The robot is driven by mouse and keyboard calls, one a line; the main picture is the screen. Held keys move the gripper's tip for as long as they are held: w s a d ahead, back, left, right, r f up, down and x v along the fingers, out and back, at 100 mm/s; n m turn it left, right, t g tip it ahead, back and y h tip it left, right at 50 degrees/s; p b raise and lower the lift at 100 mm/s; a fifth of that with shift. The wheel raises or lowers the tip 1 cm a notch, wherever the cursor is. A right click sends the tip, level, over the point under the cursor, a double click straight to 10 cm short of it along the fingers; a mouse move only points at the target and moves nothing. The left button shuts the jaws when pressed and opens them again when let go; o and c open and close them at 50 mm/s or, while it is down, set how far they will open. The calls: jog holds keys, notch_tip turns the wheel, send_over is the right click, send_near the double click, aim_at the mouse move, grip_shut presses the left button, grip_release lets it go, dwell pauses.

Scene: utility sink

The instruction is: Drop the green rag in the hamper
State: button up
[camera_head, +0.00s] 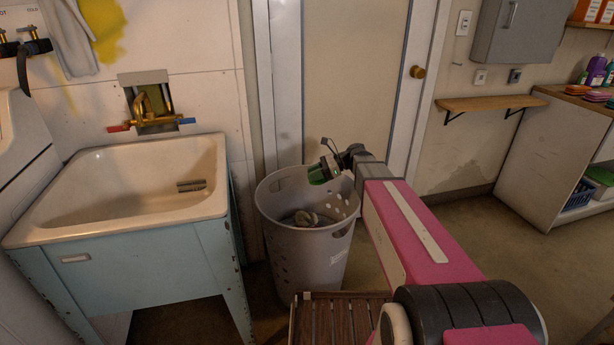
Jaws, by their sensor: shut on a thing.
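The hamper (315,245) is a tall grey plastic basket with round holes, standing on the floor right of the sink. Some crumpled cloth (305,218) lies inside it. My gripper (322,172) is over the back right part of the hamper's mouth, at the end of my pink arm. The green rag (317,177) shows as a small green patch at the gripper's fingers, above the hamper's opening. My gripper is shut on it. Much of the rag is hidden by the gripper or too small to make out.
A utility sink (140,240) on a blue-green stand is at left. A slatted wooden stool or crate (335,318) stands in front of the hamper. A closed door (350,80) is behind it. A wall shelf (490,103) and a white cabinet (545,160) are at right, with open floor before them.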

notch_tip(320, 180, down, 7)
jog(key=a+n+g, duration=0.1)
jog(key=a, duration=0.1)
jog(key=shift+w+a, duration=0.15)
jog(key=shift+w, duration=0.05)
dwell(0.4)
jog(key=o, duration=1)
jog(key=v, duration=1.1)
jog(key=shift+w+a, duration=0.1)
